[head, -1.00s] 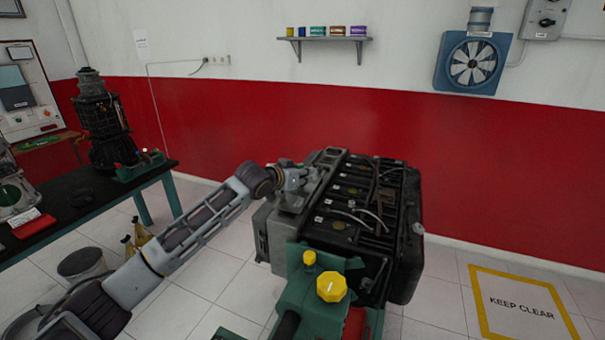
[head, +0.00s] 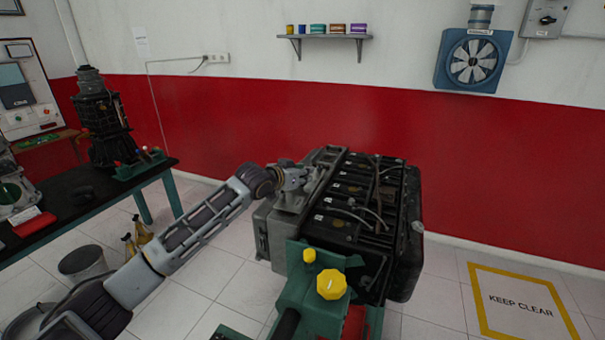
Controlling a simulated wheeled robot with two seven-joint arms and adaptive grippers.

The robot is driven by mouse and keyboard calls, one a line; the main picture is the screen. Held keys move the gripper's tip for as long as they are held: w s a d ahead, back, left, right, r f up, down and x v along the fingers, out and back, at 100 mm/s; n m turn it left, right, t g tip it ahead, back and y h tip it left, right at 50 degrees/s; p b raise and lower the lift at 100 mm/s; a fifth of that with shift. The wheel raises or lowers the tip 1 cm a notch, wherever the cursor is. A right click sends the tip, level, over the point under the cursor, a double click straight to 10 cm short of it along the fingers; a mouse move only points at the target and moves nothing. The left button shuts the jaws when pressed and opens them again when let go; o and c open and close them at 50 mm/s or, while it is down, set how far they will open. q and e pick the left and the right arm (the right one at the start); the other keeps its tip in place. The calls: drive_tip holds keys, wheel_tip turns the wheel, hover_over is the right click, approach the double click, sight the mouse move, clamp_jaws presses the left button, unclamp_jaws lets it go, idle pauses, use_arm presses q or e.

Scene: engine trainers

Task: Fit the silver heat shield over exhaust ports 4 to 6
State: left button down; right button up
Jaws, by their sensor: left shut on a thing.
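The engine (head: 375,205) is a large dark block with hoses and labels on top, held on a green stand (head: 315,305) with yellow knobs. My left arm reaches in from the left, and my left gripper (head: 303,178) is at the engine's upper left edge. It is shut on a silver-grey piece, the heat shield (head: 291,199), which lies along that left side. The gripper and the engine edge hide part of it. Whether the shield touches the engine, and the exhaust ports behind it, I cannot make out. My right gripper is not in view.
A dark bench (head: 90,200) with another engine unit (head: 103,125) stands at the left. A grey bucket (head: 83,265) and yellow-brown bottles (head: 141,235) are on the floor near it. A yellow-framed KEEP CLEAR floor marking (head: 520,305) is at the right.

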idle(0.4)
use_arm(q)
drive_tip(key=c, duration=1.1)
unclamp_jaws()
drive_tip(key=shift+f, duration=0.15)
drive_tip(key=shift+v, duration=6.05)
